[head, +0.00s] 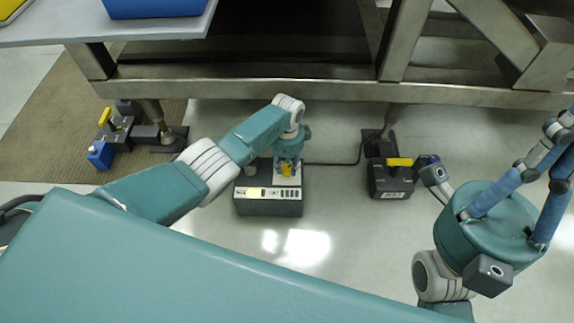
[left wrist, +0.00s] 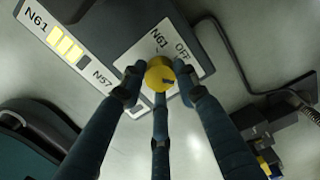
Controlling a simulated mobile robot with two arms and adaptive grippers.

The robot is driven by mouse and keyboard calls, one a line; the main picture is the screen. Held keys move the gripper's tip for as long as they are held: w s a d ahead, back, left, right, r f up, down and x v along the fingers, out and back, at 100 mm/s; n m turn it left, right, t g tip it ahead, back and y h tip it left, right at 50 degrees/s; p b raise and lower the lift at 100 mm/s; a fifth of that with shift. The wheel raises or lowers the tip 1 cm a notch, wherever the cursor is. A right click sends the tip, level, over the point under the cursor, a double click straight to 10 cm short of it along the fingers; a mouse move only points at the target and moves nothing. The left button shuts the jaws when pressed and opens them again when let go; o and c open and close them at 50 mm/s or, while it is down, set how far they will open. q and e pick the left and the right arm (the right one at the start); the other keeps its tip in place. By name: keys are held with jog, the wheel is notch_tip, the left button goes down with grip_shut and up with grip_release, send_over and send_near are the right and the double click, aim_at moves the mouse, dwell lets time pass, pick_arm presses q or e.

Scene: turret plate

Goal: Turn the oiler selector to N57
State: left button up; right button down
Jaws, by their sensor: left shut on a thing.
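The oiler selector is a yellow knob (left wrist: 160,74) on a dark grey box (head: 268,208) on the floor. In the head view the knob (head: 287,170) shows between my fingers. My left gripper (left wrist: 158,82) is shut on the knob, its three fingers around it from above. A dark mark shows on the knob's lower right side. The knob's white label plate (left wrist: 194,62) reads N61 and OFF; the fingers hide part of it. A white strip (left wrist: 82,58) beside it reads N61 and N57, with several lit yellow cells between. My right gripper (head: 562,158) is at the right, fingers spread and empty.
Another dark box with a yellow handle (head: 399,162) stands right of the selector box, with a black cable (head: 340,162) between. A further device with a blue block (head: 99,154) stands left. A metal frame beam (head: 300,90) runs behind. Floor in front is clear.

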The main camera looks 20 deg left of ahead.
aim_at(287, 168)
pick_arm(q)
jog(key=shift+m, duration=0.7)
jog(key=o, duration=1.2)
jog(key=shift+c, duration=0.2)
jog(key=shift+r, duration=0.1)
notch_tip(287, 168, up, 12)
